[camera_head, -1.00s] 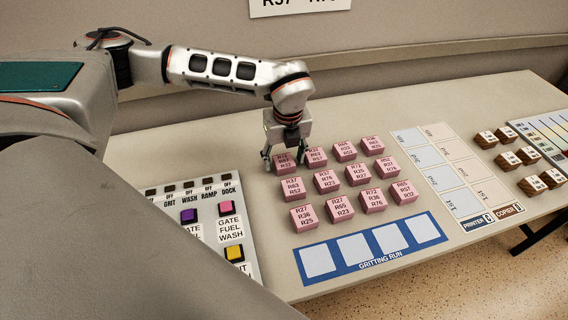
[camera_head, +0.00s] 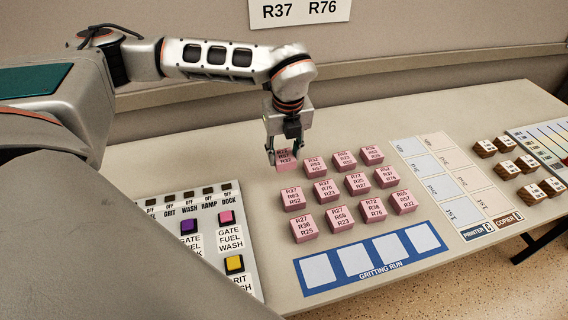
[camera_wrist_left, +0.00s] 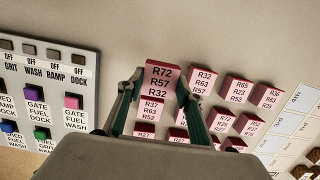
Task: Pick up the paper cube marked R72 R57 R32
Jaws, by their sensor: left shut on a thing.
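The pink paper cube marked R72 R57 R32 (camera_wrist_left: 160,76) is between the fingers of my left gripper (camera_head: 284,152). My left gripper is shut on it and holds it above the table, at the back left of the other pink cubes. The cube also shows in the head view (camera_head: 286,161), where its print is small. The wrist view shows its marked face clearly, with a finger on each side. My right gripper is in neither view.
Several other pink cubes (camera_head: 327,190) stand in rows on the table. The blue GRITTING RUN strip (camera_head: 427,257) lies in front with empty white squares. A button panel (camera_head: 205,198) is at left; white mats (camera_head: 452,208) and brown blocks (camera_head: 505,170) are at right.

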